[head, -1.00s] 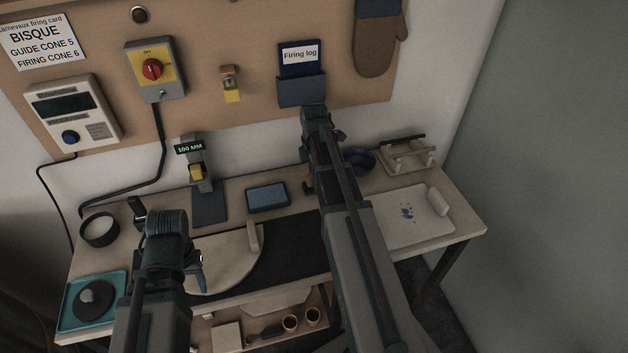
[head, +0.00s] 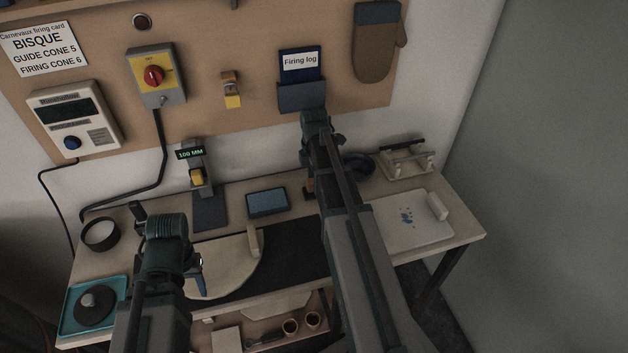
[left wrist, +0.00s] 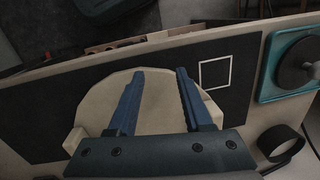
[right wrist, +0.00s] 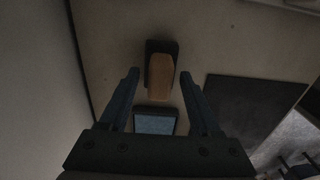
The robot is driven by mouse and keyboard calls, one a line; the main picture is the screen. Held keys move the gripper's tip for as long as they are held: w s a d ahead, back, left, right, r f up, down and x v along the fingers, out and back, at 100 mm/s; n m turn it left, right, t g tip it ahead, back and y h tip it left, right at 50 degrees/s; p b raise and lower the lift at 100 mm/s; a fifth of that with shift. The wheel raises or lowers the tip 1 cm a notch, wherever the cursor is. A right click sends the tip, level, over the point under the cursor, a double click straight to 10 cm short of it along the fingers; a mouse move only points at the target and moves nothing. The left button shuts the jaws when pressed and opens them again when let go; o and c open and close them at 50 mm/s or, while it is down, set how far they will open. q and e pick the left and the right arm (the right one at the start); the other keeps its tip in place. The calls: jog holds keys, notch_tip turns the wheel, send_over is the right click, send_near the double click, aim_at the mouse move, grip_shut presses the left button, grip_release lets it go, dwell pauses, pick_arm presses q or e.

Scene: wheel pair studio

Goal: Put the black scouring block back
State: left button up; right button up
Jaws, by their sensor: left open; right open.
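A block with a brown top and dark lower part (right wrist: 160,76) lies on the table in the right wrist view. It may be the black scouring block, but I cannot tell for sure. In the head view a small orange-brown piece (head: 308,188) shows beside my right arm, which hides the rest. My right gripper (right wrist: 160,72) is open above the block, its fingers either side of it in the picture and apart from it. My left gripper (left wrist: 158,72) is open and empty over a cream rounded board (left wrist: 110,100). A white square outline (left wrist: 215,72) marks the black mat (left wrist: 40,115).
A blue-topped dark tray (head: 267,201) lies left of my right arm. A gauge reading 100 MM (head: 195,180) stands further left. A teal tray (head: 72,322) holds a dark disc. A dark bowl (head: 358,163), a wooden rack (head: 405,158) and a white board (head: 408,225) are right.

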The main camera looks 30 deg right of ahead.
notch_tip(320, 180, up, 11)
jog(key=p, duration=1.1)
jog(key=shift+r, duration=0.2)
jog(key=s+a+m, duration=0.4)
jog(key=s+a, duration=0.1)
jog(key=a, duration=0.5)
jog(key=s+a+m, duration=0.3)
jog(key=s+a, duration=0.3)
jog(key=a, duration=0.4)
jog(key=s+a+m+h, duration=0.1)
jog(key=s+a+m, duration=0.3)
jog(key=a, duration=0.6)
jog(key=shift+s+a+m, duration=0.2)
jog(key=shift+s+m, duration=0.1)
jog(key=shift+s, duration=0.45)
